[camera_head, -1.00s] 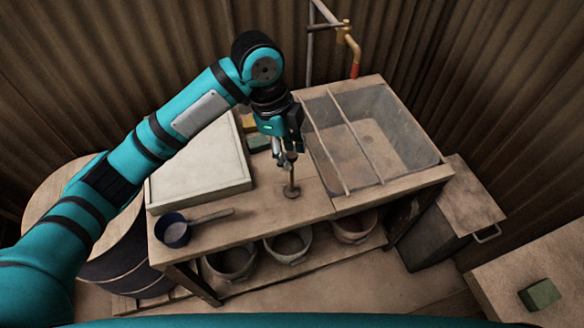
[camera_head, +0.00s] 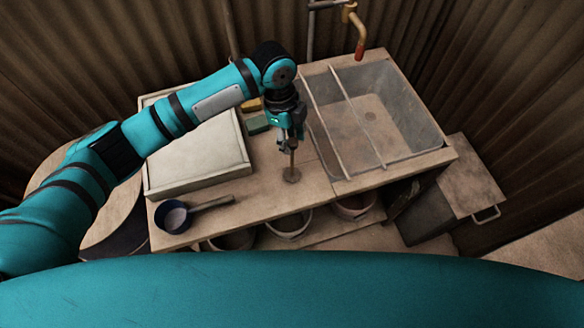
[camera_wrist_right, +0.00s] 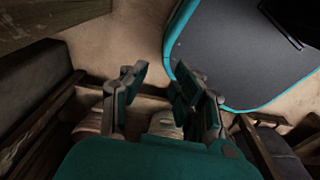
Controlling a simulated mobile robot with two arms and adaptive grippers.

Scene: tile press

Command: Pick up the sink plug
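The sink plug (camera_head: 292,175) is a round brown disc with a thin upright rod, standing on the wooden bench top just left of the sink (camera_head: 392,120). My left gripper (camera_head: 291,146) points down right above it, with its fingertips at the upper part of the rod. The fingers look close around the rod, but the view is too small to tell whether they grip it. My right gripper (camera_wrist_right: 155,95) shows in the right wrist view, with its fingers apart and nothing between them.
A pale tray (camera_head: 198,185) lies left of the plug. A dark blue ladle (camera_head: 172,217) lies at the bench's front left. Yellow and green blocks stand behind. Two rods cross the sink. Buckets (camera_head: 290,225) sit below the bench, and a tap (camera_head: 358,35) hangs behind the sink.

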